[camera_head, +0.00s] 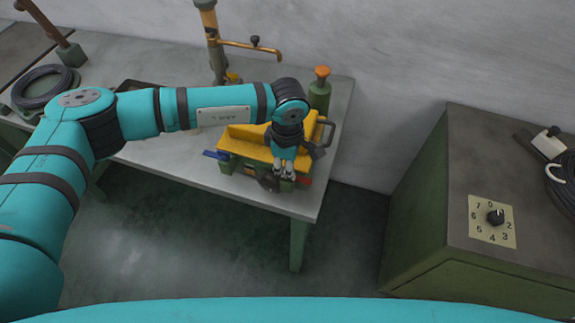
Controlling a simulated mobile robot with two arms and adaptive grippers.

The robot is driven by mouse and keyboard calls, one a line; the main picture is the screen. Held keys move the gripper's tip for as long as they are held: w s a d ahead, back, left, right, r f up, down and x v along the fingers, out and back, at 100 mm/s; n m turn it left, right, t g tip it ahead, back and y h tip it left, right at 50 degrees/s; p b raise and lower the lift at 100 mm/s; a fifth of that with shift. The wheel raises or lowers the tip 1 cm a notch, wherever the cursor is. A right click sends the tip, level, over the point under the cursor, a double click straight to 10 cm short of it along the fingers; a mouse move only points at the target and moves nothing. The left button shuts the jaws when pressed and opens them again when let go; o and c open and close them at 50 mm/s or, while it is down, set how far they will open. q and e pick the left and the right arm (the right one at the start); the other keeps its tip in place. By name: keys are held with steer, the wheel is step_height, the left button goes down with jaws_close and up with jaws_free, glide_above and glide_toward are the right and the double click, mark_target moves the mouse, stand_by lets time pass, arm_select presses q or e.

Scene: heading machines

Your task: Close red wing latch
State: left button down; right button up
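A small red latch (304,181) shows low on the right front of a green and yellow box-like unit (240,132) on the workbench. Only a little of the red part is visible. My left gripper (284,175) points down in front of the unit, just left of the red latch. A narrow gap seems to show between its fingertips, but they are too small to tell if it is open or shut. I cannot tell whether it touches the unit. A blue latch (216,155) sticks out at the unit's left. My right gripper is out of view.
A green bottle with an orange cap (320,90) stands behind the unit. A brass pipe with a tap (210,40) rises at the back. A coiled black cable (45,88) lies far left. A green cabinet with a numbered dial (493,220) stands right, across a floor gap.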

arm_select(q)
steer(key=shift+f+n+b, duration=0.2)
steer(key=shift+n+b, duration=0.2)
steer(key=shift+b, duration=0.4)
steer(key=n+b, duration=1.3)
steer(key=b, duration=0.3)
steer(key=shift+b, duration=0.35)
steer(key=n+b, duration=0.2)
steer(key=n, duration=0.1)
steer(key=shift+r+b, duration=0.1)
steer(key=shift+b, duration=0.3)
steer(key=shift+r+n+b, duration=0.1)
steer(key=shift+n+b, duration=0.25)
steer(key=shift+n, duration=0.25)
steer(key=c, duration=1.5)
jaws_free()
steer(key=shift+r, duration=0.1)
